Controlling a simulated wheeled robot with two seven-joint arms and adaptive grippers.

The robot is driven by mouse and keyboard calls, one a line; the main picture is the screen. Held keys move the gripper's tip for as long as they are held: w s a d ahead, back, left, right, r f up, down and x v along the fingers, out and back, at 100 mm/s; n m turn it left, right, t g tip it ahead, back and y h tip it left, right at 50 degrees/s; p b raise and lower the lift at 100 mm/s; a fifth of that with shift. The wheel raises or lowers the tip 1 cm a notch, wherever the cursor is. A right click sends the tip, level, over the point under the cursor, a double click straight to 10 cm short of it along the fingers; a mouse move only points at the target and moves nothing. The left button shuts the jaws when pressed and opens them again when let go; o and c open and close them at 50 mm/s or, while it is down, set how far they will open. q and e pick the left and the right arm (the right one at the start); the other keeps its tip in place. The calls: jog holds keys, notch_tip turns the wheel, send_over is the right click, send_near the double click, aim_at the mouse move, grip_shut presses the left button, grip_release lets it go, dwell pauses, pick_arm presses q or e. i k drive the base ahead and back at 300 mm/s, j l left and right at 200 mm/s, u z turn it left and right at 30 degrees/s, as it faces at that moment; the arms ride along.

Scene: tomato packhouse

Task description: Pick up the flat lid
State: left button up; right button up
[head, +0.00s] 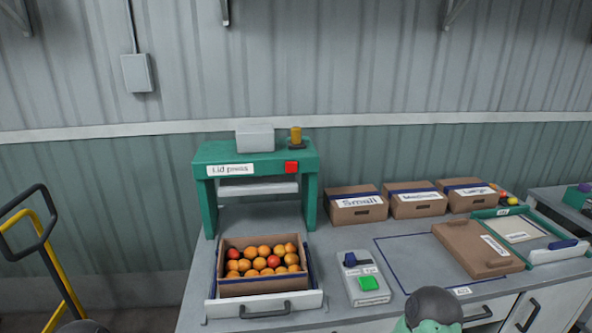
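The flat lid (466,243) is a thin brown cardboard panel with a white label along its right side and a small handle-like piece at its near end. It lies flat on the grey worktop (345,235) at the right, over the right part of a blue outlined rectangle. Neither of my grippers shows; only rounded parts of my arms appear at the bottom edge, one of them below and left of the lid.
A green lid press (214,158) stands behind an open cardboard box (262,288) of tomatoes on a white tray. A control box (368,298) with a green button is right of it. Several labelled cartons (357,211) line the back. A green-edged frame (559,254) borders the lid's right side.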

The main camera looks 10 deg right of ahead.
aim_at(480, 254)
jog(key=j+z, duration=0.1)
jog(key=z, duration=1.45)
jog(key=i+l+u, duration=0.1)
jog(key=u, duration=0.3)
jog(key=l+u, duration=0.4)
jog(key=i+l+u, duration=0.15)
jog(key=u, duration=0.25)
jog(key=l+u, duration=0.2)
jog(key=u, duration=0.2)
